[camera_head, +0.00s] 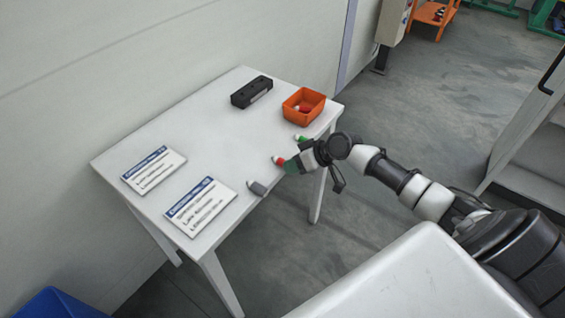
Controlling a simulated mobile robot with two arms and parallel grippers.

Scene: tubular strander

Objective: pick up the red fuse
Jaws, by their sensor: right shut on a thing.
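The red fuse (280,160), a small piece with a red part and a pale end, is at the right front edge of the white table (225,120). My right gripper (287,163) comes in from the right and is shut on the red fuse at its fingertips. The fingers hide part of the fuse, and I cannot tell whether it is clear of the table top. My left gripper is not in view.
A green fuse (300,138) lies just behind my right gripper, and a grey one (258,188) lies nearer. Two printed cards (200,206) lie at left.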

